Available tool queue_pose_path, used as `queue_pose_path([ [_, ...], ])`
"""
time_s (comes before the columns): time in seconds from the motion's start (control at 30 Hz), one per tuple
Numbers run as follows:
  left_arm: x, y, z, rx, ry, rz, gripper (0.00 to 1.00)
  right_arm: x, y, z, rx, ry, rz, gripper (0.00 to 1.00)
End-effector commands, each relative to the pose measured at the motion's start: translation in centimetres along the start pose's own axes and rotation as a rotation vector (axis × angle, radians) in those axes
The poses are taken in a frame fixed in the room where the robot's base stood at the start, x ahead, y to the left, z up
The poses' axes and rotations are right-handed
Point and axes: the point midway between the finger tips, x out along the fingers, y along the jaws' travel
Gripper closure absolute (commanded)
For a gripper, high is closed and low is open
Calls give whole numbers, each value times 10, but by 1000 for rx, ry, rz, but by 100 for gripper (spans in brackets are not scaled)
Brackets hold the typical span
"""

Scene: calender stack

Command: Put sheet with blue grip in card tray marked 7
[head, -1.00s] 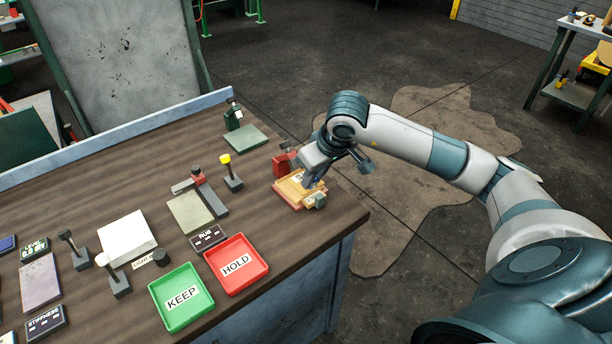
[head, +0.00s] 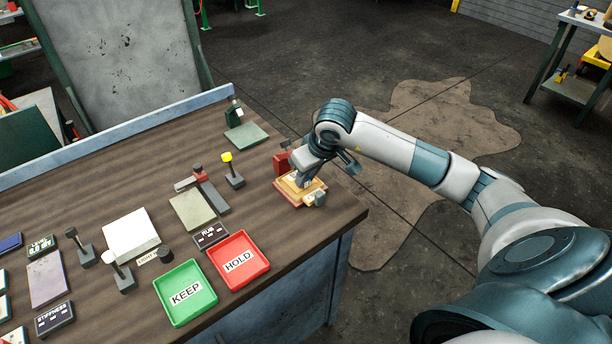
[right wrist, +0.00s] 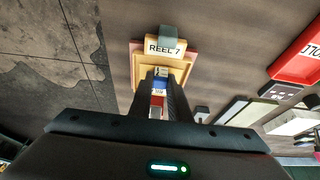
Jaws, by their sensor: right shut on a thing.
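The card tray (head: 313,200), orange-yellow with a reddish edge, sits near the table's right end. In the right wrist view the tray (right wrist: 139,66) carries a label (right wrist: 165,48) reading REEL 7. My right gripper (head: 302,180) points down over the tray. In the right wrist view my right gripper (right wrist: 159,88) is shut on the blue grip (right wrist: 159,84), with white and red parts showing below it. The sheet itself is mostly hidden by the fingers, and I cannot tell whether it touches the tray floor. My left gripper is out of view.
A red block (head: 282,163) stands right behind the tray. The red HOLD tray (head: 240,280) and green KEEP tray (head: 184,314) lie to the front left. A yellow-topped lever (head: 230,170) stands to the left. The table's right edge is close by.

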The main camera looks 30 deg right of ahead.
Motion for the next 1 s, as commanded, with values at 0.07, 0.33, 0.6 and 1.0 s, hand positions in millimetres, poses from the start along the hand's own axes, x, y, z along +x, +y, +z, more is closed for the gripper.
queue_pose_path([
  [0.07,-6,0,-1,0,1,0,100,4,0,2,1,-2,-2,100],
  [0.33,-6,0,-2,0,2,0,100,10,0,4,0,1,0,100],
  [0.6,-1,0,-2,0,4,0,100,14,0,6,-1,1,1,100],
  [1.0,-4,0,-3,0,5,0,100,12,0,5,0,1,0,65],
])
